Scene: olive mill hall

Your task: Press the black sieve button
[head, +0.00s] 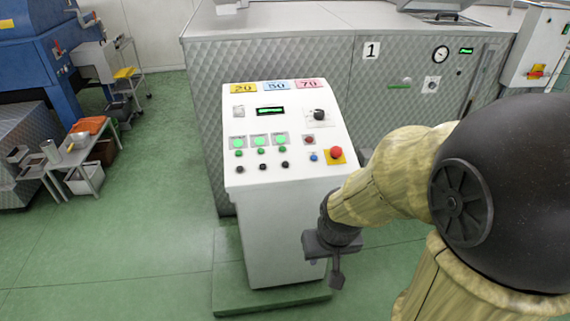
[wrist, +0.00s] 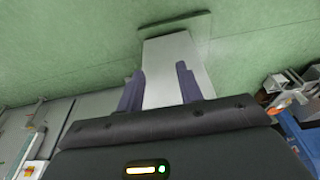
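The white control console (head: 285,225) stands in the middle of the head view with a sloped button panel on top. Its lower row holds a left black button (head: 240,169), a middle black button (head: 263,167) and a right black button (head: 285,164). Their labels are too small to read, so I cannot tell which is the sieve button. My gripper (head: 337,279) hangs in front of the console's right side, below the panel and pointing down. In the wrist view my gripper (wrist: 160,70) has its two fingers apart, with nothing between them. The white console body shows beyond them.
The panel also has green buttons (head: 260,151), a black knob (head: 319,115) and a red emergency button (head: 336,153) on yellow. A large metal machine (head: 290,55) stands behind. A small bench (head: 75,152) is at left. Green floor between is clear.

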